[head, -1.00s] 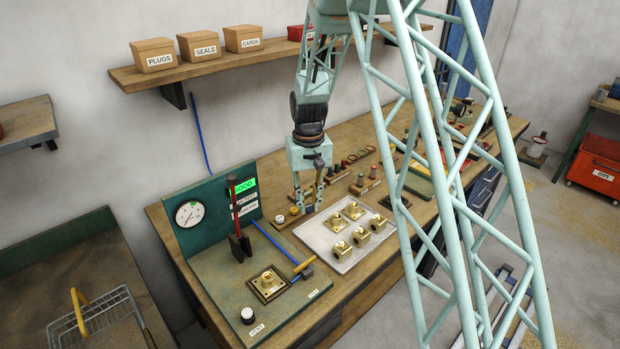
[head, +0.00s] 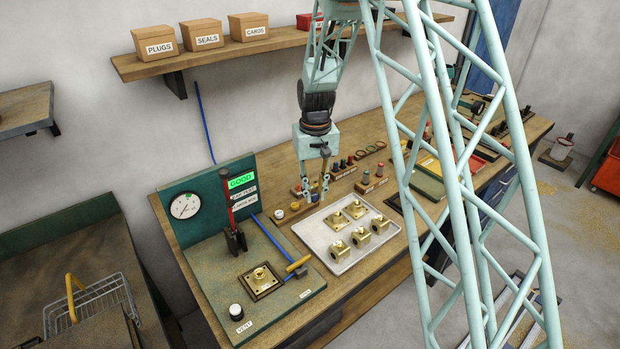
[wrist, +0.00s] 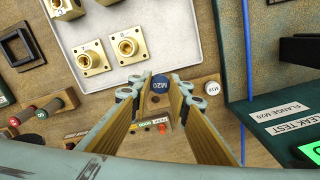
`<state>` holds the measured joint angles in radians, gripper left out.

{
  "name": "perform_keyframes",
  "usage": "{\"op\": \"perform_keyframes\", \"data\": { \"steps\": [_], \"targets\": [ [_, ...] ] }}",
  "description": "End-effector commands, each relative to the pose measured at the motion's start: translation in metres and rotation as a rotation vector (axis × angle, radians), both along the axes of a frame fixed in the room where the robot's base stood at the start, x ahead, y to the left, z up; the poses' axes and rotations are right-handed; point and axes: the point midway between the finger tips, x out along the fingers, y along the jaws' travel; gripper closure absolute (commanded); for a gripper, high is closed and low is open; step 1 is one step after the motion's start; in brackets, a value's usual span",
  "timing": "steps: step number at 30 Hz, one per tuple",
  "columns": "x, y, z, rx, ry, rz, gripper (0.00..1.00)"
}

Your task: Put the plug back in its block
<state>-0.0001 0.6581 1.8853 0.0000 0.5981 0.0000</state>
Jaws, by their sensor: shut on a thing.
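Whether the plug touches any block is unclear. In the head view my gripper (head: 317,200) is above the bench just behind the tray; the plug is too small to make out there.
A white tray (head: 325,246) holds several brass fittings. A white-capped piece (wrist: 212,87) stands near the gripper. Wooden racks (head: 370,186) with coloured pieces stand behind and right.

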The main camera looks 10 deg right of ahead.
Motion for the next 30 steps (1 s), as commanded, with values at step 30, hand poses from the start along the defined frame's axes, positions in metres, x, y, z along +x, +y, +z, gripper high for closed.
{"op": "perform_keyframes", "data": {
  "steps": [30],
  "targets": [
    [0.037,-0.001,0.010,0.001,0.002,0.363,0.90]
  ]
}}
